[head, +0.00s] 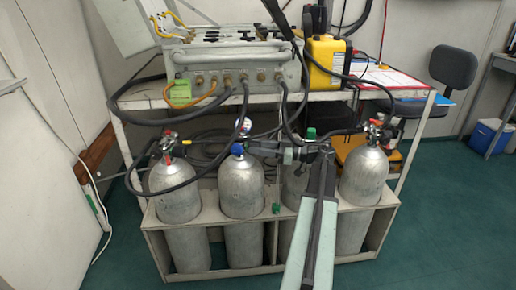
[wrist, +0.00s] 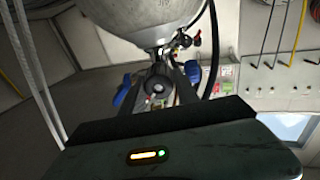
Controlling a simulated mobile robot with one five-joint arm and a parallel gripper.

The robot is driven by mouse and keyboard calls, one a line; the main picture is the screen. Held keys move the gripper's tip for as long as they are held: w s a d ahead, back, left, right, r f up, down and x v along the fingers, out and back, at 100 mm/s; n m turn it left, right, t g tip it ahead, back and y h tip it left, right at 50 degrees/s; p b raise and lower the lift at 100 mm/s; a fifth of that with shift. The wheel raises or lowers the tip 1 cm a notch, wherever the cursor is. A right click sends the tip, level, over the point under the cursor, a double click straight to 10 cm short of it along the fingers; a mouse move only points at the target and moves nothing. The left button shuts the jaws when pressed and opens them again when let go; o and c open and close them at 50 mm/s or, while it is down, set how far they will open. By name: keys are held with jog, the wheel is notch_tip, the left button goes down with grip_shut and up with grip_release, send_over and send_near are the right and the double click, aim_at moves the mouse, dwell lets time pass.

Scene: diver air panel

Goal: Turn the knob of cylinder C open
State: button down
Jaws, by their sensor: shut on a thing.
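Several grey cylinders stand upright in a white rack. Their letters are not readable. The third from the left (head: 293,182) is partly hidden by my arm. The second (head: 240,190) has a blue knob (head: 237,149) facing front. My gripper (head: 262,149) is at valve height between these two, and its tips are hard to make out. In the wrist view, my gripper (wrist: 158,85) is shut on a dark round knob (wrist: 157,90) below a large cylinder (wrist: 150,22), which appears upside down. Which cylinder the knob belongs to, and how far it is turned, I cannot tell.
The outer cylinders, at left (head: 174,190) and right (head: 362,175), have red knobs. A bench (head: 140,100) above carries a grey control panel (head: 232,65) and a yellow case (head: 327,62). Black hoses hang around the valves. Green floor in front is clear.

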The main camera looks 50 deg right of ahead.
dwell(0.3)
jog(key=c, duration=0.9)
grip_release()
jog(key=v, duration=0.7)
jog(key=shift+s, duration=0.35)
jog(key=shift+d, duration=0.15)
